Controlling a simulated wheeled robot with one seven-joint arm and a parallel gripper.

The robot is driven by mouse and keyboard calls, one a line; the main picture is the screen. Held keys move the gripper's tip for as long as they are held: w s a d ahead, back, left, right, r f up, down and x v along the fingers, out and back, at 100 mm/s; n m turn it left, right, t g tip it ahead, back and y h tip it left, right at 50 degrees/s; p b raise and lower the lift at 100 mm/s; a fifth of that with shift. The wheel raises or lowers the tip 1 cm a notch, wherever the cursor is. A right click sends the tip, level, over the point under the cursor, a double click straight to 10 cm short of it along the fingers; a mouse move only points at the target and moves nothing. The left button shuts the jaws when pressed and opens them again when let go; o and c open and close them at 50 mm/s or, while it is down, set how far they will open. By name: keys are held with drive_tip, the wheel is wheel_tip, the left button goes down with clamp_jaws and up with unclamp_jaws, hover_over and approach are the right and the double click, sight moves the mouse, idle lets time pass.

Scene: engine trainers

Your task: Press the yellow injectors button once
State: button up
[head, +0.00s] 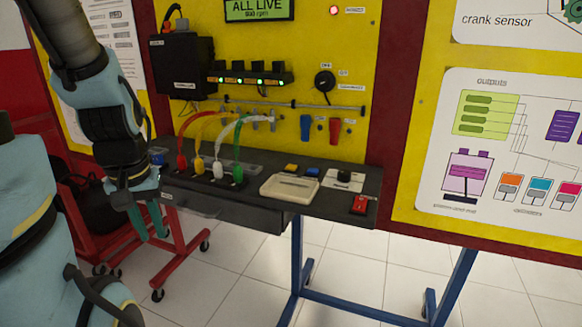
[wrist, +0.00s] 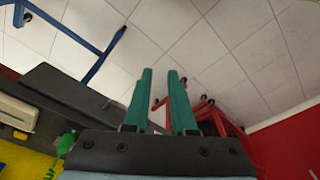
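The yellow button (head: 291,168) is a small block on the dark shelf (head: 255,211) of the engine trainer, just behind a cream tray and left of a blue button (head: 312,172). My gripper (head: 152,236) hangs at the left end of the shelf, pointing down, well to the left of the yellow button and apart from it. In the wrist view, its two green fingers (wrist: 160,75) stand a little apart with nothing between them. The yellow button cannot be made out in the wrist view.
The cream tray (head: 290,188) lies in front of the buttons. A black knob unit (head: 343,178) and a red switch (head: 360,204) are to the right. Coloured tubes (head: 237,150) rise from the shelf between my gripper and the buttons. A red wheeled stand (head: 180,245) is below left.

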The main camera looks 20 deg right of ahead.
clamp_jaws()
idle(1.4)
